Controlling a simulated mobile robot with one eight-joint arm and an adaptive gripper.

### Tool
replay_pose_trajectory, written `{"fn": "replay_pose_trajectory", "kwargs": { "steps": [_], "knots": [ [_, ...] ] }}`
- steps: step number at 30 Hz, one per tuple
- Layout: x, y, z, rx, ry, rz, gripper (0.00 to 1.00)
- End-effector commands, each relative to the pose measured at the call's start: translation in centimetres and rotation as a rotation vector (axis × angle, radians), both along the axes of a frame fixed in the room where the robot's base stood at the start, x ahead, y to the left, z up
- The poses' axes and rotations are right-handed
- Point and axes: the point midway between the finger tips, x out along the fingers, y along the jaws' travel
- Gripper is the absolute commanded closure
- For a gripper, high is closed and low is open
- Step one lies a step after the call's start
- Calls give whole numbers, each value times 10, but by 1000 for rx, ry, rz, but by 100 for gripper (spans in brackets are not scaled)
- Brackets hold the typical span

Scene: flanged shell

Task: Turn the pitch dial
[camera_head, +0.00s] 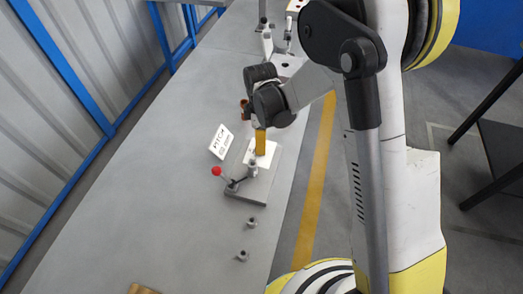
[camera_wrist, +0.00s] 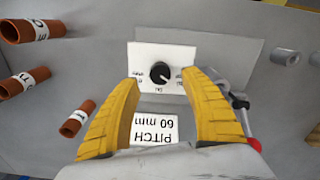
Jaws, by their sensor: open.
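The pitch dial is a small round black knob (camera_wrist: 160,72) with a pale pointer mark. It sits on a white plate (camera_wrist: 150,52) with small printed marks around it. My gripper (camera_wrist: 162,80) is open and empty. Its yellow fingers stand on either side of the dial in the wrist view, and I cannot tell how high above it they are. In the head view my gripper (camera_head: 261,152) points down over the white plate (camera_head: 270,148), and the dial is hidden. A white sign (camera_wrist: 154,130) reading "PITCH 60 mm" shows between the fingers.
Labelled brown tubes (camera_wrist: 30,32) lie at the left of the wrist view. Small grey posts (camera_head: 252,223) stand nearer. The grey table (camera_head: 130,190) is clear at left.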

Motion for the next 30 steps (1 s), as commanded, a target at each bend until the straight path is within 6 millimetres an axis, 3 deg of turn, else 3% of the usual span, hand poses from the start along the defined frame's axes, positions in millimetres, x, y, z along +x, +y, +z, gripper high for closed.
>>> {"fn": "replay_pose_trajectory", "kwargs": {
  "steps": [3, 7, 19, 20, 24, 25, 30],
  "knots": [
    [0, 0, -25, 0, 0, -1, 47],
    [0, 0, -41, 0, 0, -1, 47],
    [0, 0, -48, 0, -1, -2, 47],
    [0, 0, -48, 0, -1, -2, 52],
    [0, 0, -48, 0, -1, -2, 94],
    [0, 0, -48, 0, -1, -2, 100],
    [0, 0, -48, 0, 0, -2, 100]
  ]
}}
